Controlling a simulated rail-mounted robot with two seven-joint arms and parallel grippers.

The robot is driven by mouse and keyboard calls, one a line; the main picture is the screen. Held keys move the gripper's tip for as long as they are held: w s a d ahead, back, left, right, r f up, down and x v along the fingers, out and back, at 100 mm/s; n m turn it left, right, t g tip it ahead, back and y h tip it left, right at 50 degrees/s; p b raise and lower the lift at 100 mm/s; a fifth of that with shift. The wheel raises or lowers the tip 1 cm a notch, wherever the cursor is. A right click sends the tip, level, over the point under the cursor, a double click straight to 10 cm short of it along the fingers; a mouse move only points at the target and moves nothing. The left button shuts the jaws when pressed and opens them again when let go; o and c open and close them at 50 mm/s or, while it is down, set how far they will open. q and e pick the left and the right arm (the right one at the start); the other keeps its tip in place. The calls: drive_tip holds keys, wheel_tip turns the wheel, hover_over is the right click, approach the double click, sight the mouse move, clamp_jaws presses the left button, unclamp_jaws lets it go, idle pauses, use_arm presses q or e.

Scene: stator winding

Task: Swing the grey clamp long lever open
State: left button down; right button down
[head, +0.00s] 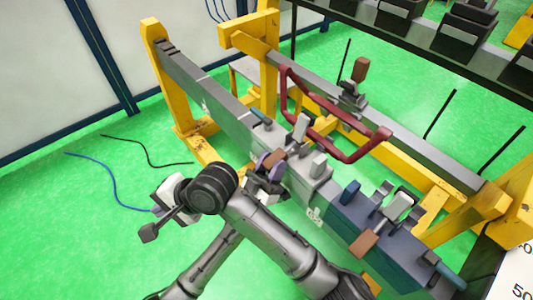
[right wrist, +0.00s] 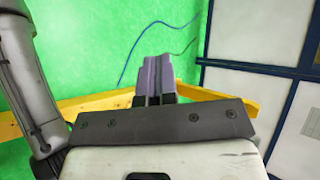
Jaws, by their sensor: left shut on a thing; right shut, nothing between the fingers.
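The grey clamp (head: 301,128) sits on the near grey beam, mid-picture in the head view. A brown handle (head: 273,160), apparently on its long lever, points toward the lower left. My left gripper (head: 264,170) is at this handle, its purple fingers shut on it. The fingers and wrist partly hide the lever, so its exact angle is unclear. My right gripper (right wrist: 153,65) shows in the right wrist view with its purple fingers together and empty, over the floor side and away from the clamp. I cannot clearly pick out its fingers in the head view.
A blue block (head: 345,222) farther right carries another clamp with a brown handle (head: 364,243). A dark red frame (head: 283,92) spans toward the far beam, where another clamp handle (head: 360,69) stands up. Yellow stands (head: 170,90) hold the beams. Cables (head: 110,190) lie on the green floor.

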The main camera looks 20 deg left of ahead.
use_arm(q)
drive_tip(key=shift+a+f, duration=0.1)
drive_tip(key=shift+f, duration=0.2)
use_arm(e)
drive_tip(key=w+a+f+m+h, duration=0.1)
drive_tip(key=a+m, duration=0.1)
drive_tip(key=a, duration=0.1)
wheel_tip(320, 180, up, 15)
drive_tip(key=m+t+h, duration=0.4)
drive_tip(key=t+h, duration=0.2)
drive_tip(key=h, duration=0.6)
hover_over(270, 160)
drive_tip(key=s+a, duration=0.4)
drive_tip(key=x, duration=1.1)
drive_tip(key=shift+d+f, duration=0.2)
drive_tip(key=shift+f, duration=0.1)
use_arm(q)
drive_tip(key=shift+r, duration=0.1)
use_arm(e)
drive_tip(key=shift+d+f, duration=0.2)
drive_tip(key=shift+f, duration=0.35)
drive_tip(key=shift+f, duration=0.1)
